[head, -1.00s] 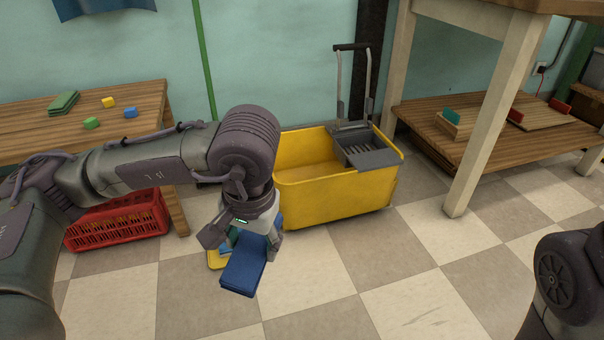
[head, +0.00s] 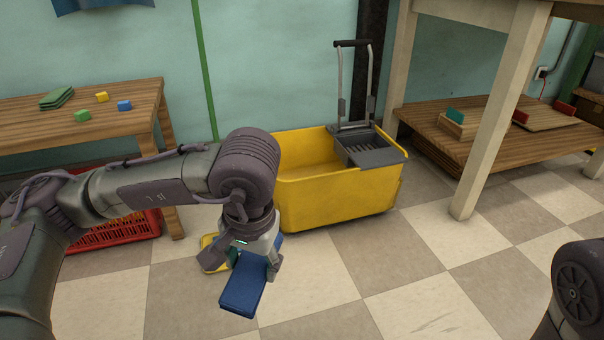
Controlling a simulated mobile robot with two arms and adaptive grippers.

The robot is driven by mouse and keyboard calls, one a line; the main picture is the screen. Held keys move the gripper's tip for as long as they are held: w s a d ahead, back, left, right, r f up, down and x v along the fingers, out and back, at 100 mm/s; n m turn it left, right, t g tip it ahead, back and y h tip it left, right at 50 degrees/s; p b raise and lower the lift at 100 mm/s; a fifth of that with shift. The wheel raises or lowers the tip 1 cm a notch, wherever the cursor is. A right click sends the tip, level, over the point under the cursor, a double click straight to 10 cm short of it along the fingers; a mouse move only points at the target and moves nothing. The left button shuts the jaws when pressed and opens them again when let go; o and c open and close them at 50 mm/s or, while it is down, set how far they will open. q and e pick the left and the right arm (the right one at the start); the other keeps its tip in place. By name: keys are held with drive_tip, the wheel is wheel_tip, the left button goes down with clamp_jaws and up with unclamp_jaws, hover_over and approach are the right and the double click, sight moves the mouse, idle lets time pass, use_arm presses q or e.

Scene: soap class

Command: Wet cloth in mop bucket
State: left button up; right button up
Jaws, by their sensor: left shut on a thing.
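My left gripper (head: 250,262) points down in front of the mop bucket and is shut on a folded blue cloth (head: 242,291), which hangs in the air below the fingers. The yellow mop bucket (head: 338,201) stands on the floor just behind and to the right of the gripper. It has a grey wringer (head: 370,150) with an upright handle at its right end, and its left part is open on top. My left arm hides the bucket's left end. My right gripper is out of view; only part of my right arm shows at the lower right.
A yellow object (head: 211,256) lies on the floor, partly hidden behind the gripper. A red crate (head: 112,232) stands under the wooden table (head: 40,133) at left, which holds small blocks and green cloths. A wooden shelf unit (head: 488,150) is at right. The floor in front is clear.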

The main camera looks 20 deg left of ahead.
sight(254, 276)
use_arm(q)
drive_tip(key=shift+f+b, duration=1.45)
drive_tip(key=shift+f, duration=0.4)
idle(0.7)
drive_tip(key=shift+r+p, duration=1.25)
drive_tip(key=shift+r, duration=0.8)
